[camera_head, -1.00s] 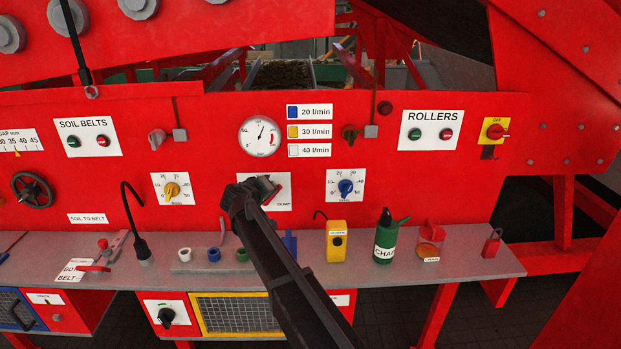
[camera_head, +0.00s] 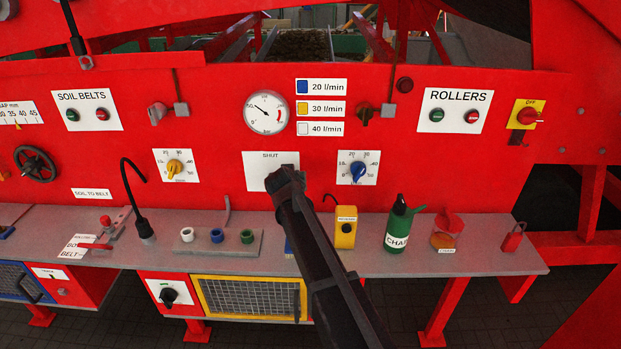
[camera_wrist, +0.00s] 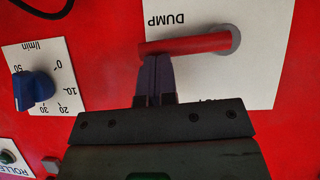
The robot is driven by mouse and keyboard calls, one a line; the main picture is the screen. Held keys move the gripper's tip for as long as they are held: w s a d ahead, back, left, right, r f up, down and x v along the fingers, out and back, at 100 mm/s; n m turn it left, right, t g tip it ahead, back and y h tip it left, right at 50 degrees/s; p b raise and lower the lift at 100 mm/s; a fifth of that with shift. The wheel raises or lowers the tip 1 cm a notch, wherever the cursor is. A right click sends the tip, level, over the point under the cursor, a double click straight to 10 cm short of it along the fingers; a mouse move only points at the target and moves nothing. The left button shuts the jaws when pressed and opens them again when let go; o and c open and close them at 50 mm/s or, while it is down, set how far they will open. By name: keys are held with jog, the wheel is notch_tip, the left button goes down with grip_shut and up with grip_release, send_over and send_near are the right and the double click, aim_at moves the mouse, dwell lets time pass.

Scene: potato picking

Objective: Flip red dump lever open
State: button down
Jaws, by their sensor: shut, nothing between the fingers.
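The red dump lever (camera_wrist: 190,44) lies level across a white plate (camera_wrist: 255,75) in the wrist view, running left from a round grey pivot (camera_wrist: 228,40). The word DUMP shows upside down beside it, and other lettering is partly covered. My gripper (camera_wrist: 157,60) is shut and empty, its fingertips meeting the lever's edge near its free end; I cannot tell if they press on it. In the head view my gripper (camera_head: 283,180) is in front of the white plate (camera_head: 259,165), whose upper word reads SHUT. The gripper hides the lever there.
A blue dial (camera_head: 357,171) sits right of the plate and a yellow dial (camera_head: 174,167) left of it. Below, the grey shelf (camera_head: 290,262) holds a yellow box (camera_head: 345,227), a green bottle (camera_head: 398,226) and coloured rings (camera_head: 217,236). A pressure gauge (camera_head: 265,112) is above.

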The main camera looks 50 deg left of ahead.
jog(key=shift+f, duration=0.2)
dwell(0.5)
jog(key=shift+r, duration=0.1)
jog(key=w+r+p+v, duration=0.1)
jog(key=r+p+v, duration=0.1)
jog(key=p+v, duration=0.7)
jog(key=v, duration=0.3)
jog(key=shift+r, duration=0.3)
jog(key=shift+a, duration=0.1)
